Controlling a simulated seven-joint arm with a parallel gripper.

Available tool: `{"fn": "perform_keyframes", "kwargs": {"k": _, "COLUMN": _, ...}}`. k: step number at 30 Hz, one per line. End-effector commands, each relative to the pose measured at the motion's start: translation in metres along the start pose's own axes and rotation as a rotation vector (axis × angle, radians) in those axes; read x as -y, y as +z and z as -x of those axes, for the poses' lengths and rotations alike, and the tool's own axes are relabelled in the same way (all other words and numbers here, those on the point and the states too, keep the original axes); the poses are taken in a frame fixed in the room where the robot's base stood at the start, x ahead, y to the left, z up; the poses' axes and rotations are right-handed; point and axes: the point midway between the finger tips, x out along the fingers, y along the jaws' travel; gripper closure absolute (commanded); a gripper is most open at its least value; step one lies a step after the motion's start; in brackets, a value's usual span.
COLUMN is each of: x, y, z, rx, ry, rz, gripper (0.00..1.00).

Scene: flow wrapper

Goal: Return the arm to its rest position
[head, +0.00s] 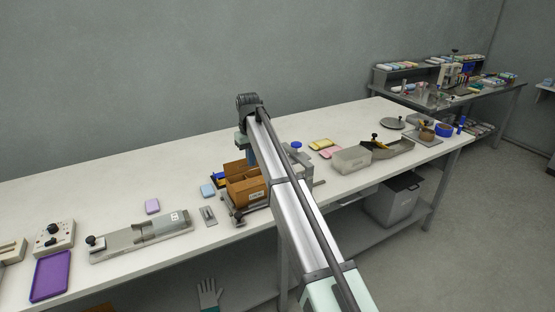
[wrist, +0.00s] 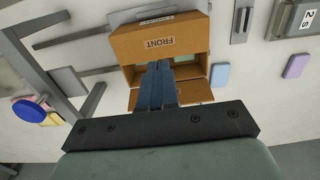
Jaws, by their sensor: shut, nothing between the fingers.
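My gripper (wrist: 156,92) is shut and empty. In the wrist view its two blue-grey fingers lie together and point at an open brown cardboard box (wrist: 186,41) marked "FRONT". The fingertips overlap the box's opening in this view; I cannot tell whether they are inside it or above it. A pale green thing shows inside the box beside the fingers. In the head view my arm reaches out over the white bench, and the box (head: 247,192) stands under its far end.
A light blue block (head: 208,190) and a lilac block (head: 152,206) lie left of the box. A grey metal fixture (head: 140,238) and a purple tray (head: 50,277) are further left. The back of the bench is mostly clear.

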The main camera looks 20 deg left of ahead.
Motion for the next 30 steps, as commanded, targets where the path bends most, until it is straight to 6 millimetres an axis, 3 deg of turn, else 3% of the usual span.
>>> {"fn": "perform_keyframes", "kwargs": {"k": 5, "x": -0.007, "y": 0.007, "z": -0.009, "rx": 0.001, "ry": 0.0, "rz": -0.012, "gripper": 1.0}}
{"fn": "perform_keyframes", "kwargs": {"k": 11, "x": -0.049, "y": 0.052, "z": -0.063, "rx": 0.003, "ry": -0.001, "rz": -0.086, "gripper": 1.0}}
{"fn": "perform_keyframes", "kwargs": {"k": 20, "x": -0.128, "y": 0.16, "z": -0.168, "rx": 0.002, "ry": -0.001, "rz": -0.258, "gripper": 1.0}}
{"fn": "perform_keyframes", "kwargs": {"k": 26, "x": -0.168, "y": 0.252, "z": -0.234, "rx": 0.001, "ry": 0.0, "rz": -0.389, "gripper": 1.0}}
{"fn": "perform_keyframes", "kwargs": {"k": 30, "x": -0.186, "y": 0.325, "z": -0.276, "rx": 0.001, "ry": 0.0, "rz": -0.487, "gripper": 1.0}}
